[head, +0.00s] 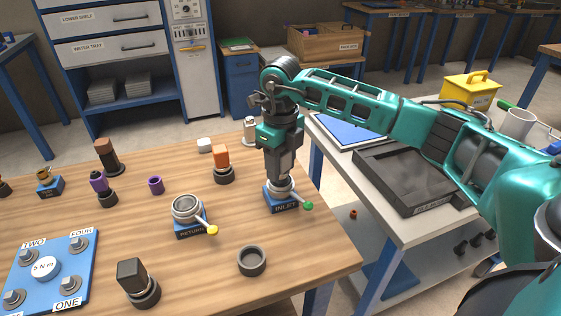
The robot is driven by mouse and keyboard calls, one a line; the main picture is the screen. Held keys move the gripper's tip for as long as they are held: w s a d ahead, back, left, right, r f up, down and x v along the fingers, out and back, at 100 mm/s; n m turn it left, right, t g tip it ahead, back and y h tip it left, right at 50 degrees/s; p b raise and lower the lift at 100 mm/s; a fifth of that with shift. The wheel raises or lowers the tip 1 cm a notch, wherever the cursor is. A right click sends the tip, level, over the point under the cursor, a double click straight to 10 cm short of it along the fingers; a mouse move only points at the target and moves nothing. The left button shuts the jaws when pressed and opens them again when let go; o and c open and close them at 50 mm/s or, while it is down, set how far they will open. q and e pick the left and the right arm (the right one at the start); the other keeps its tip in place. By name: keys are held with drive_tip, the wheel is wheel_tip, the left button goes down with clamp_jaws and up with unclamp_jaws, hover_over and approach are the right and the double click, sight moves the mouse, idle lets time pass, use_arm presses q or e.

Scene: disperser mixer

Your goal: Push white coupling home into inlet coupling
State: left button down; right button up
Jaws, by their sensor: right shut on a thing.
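The inlet coupling (280,199) is a metal fitting on a blue base labelled INLET, near the right edge of the wooden table. It has a lever with a green knob (308,206) pointing to the lower right. My right gripper (283,176) points straight down over it and is shut on a part right at the coupling's mouth. A white-topped fitting (250,131) stands behind the gripper. My left gripper is not in view.
The return coupling (187,208) with a yellow-knobbed lever stands to the left. A dark ring (252,261) lies in front. An orange-topped part (222,164) and a white block (205,145) stand behind. A blue torque plate (50,270) is at left. A black tray (405,178) lies on the right bench.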

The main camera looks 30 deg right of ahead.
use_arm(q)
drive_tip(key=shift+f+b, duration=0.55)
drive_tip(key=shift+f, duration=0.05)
use_arm(e)
drive_tip(key=shift+f, duration=0.9)
drive_tip(key=o, duration=1.3)
wheel_tip(320, 180, up, 2)
drive_tip(key=shift+w+r, duration=0.1)
drive_tip(key=shift+r, duration=0.15)
wheel_tip(320, 180, up, 10)
drive_tip(key=shift+f+p, duration=0.1)
drive_tip(key=shift+p, duration=0.45)
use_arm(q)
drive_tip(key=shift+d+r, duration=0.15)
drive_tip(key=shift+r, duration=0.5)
use_arm(e)
drive_tip(key=shift+r, duration=0.4)
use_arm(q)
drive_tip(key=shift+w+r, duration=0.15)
